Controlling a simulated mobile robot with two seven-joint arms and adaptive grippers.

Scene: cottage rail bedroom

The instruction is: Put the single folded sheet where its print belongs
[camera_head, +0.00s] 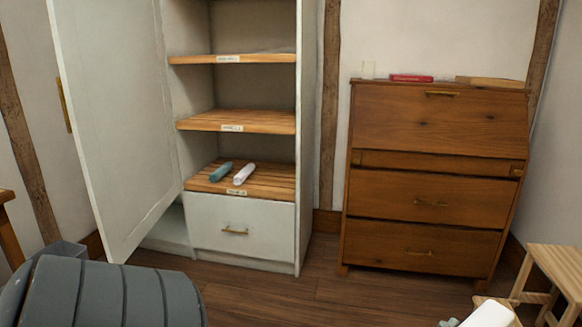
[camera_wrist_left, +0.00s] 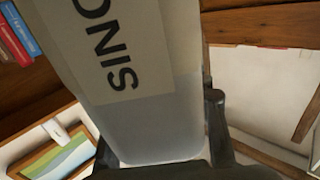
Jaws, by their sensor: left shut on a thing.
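In the head view an open pale wardrobe (camera_head: 308,120) has wooden shelves with small labels too small to read. My right gripper is not in view.
A teal roll (camera_head: 221,171) and a white roll (camera_head: 244,173) lie on the wardrobe's lowest shelf, above a drawer (camera_head: 241,222). The wardrobe door (camera_head: 115,110) stands open leftward. A wooden bureau (camera_head: 430,190) stands right, with a red item (camera_head: 411,78) on top. A wooden stool (camera_head: 555,262) is lower right.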

